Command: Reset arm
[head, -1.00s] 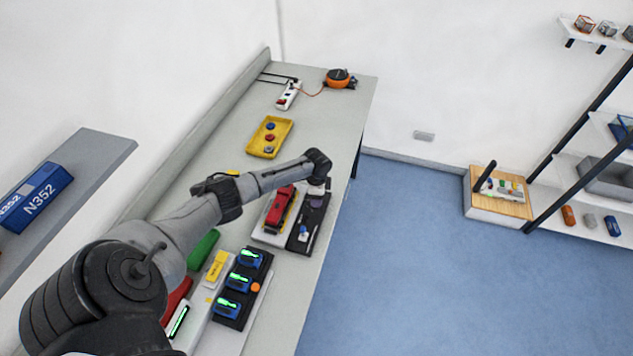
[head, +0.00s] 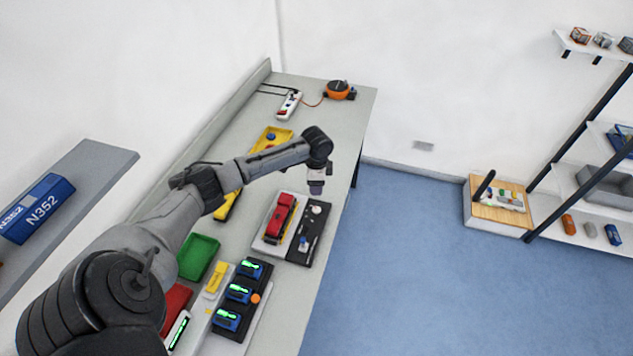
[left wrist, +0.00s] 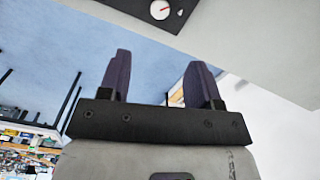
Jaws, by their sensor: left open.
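My left arm reaches in from the left over the long grey workbench (head: 262,333). My left gripper (head: 316,188) hangs pointing down above the bench's right edge, near the far end of a black panel (head: 309,235). In the left wrist view my left gripper (left wrist: 155,85) shows its two dark fingers well apart, with nothing between them. It is open and empty, and touches nothing that I can see. My right gripper is not in view.
A red device (head: 279,218) lies beside the black panel. A green tray (head: 199,257), blue modules (head: 238,292) and a yellow tray (head: 275,136) are on the bench. An orange reel (head: 338,89) stands at the far end. Blue floor (head: 420,270) is clear to the right.

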